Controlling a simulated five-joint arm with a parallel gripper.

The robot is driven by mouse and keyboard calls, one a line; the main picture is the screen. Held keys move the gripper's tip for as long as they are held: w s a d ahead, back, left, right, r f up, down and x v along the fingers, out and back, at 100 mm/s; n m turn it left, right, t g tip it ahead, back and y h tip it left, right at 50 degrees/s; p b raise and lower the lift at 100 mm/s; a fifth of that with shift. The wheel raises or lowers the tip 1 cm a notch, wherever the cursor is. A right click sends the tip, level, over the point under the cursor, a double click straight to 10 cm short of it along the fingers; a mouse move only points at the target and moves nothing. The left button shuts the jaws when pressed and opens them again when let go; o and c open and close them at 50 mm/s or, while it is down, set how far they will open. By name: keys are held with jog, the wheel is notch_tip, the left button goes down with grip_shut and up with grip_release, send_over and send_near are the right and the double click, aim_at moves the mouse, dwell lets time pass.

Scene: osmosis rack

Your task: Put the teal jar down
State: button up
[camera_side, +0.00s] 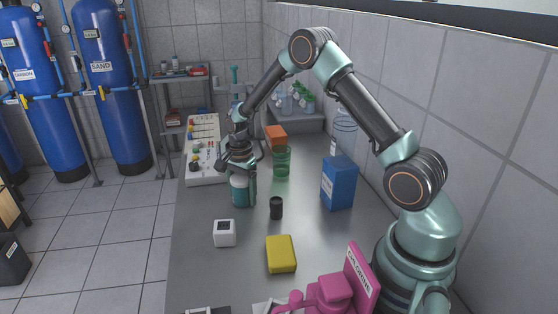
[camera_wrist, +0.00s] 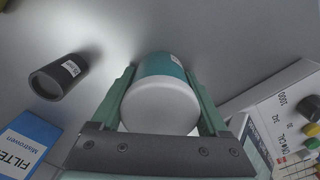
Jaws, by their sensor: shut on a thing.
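The teal jar (camera_side: 243,190) has a white lid and stands upright at the left part of the grey bench in the side view, its base at or very near the surface. In the wrist view the jar (camera_wrist: 162,66) sits between the two fingers, its white lid facing the camera. My gripper (camera_side: 238,170) is above and around the jar's upper part, shut on it. In the wrist view my gripper (camera_wrist: 164,95) has one finger along each side of the jar. Whether the base touches the bench cannot be told for certain.
A black cup (camera_side: 276,208) stands just right of the jar, with a green glass (camera_side: 282,163) behind it. A blue box (camera_side: 338,182), white cube (camera_side: 225,233) and yellow block (camera_side: 281,254) are nearby. A control panel (camera_side: 205,173) lies behind left.

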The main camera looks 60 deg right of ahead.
jog(key=o, duration=1.3)
notch_tip(320, 180, up, 12)
jog(key=s+a+r+n+t, duration=0.1)
jog(key=s+a+r+n, duration=0.2)
jog(key=s+r+n, duration=0.15)
jog(key=s+a+r+n+t, duration=0.2)
jog(key=s+a+r+n, duration=0.15)
jog(key=r, duration=0.25)
jog(key=shift+s+a+r+n+t, duration=0.4)
jog(key=shift+s+a+n, duration=0.25)
jog(key=shift+s+n, duration=1)
jog(key=shift+s+a+r+n+t, duration=0.3)
jog(key=shift+s+a+n+t, duration=0.25)
jog(key=shift+s+n, duration=1.1)
jog(key=shift+s+a+r+n+t, duration=0.35)
jog(key=shift+s+a+n, duration=0.4)
jog(key=shift+s+n, duration=0.85)
jog(key=shift+w, duration=0.1)
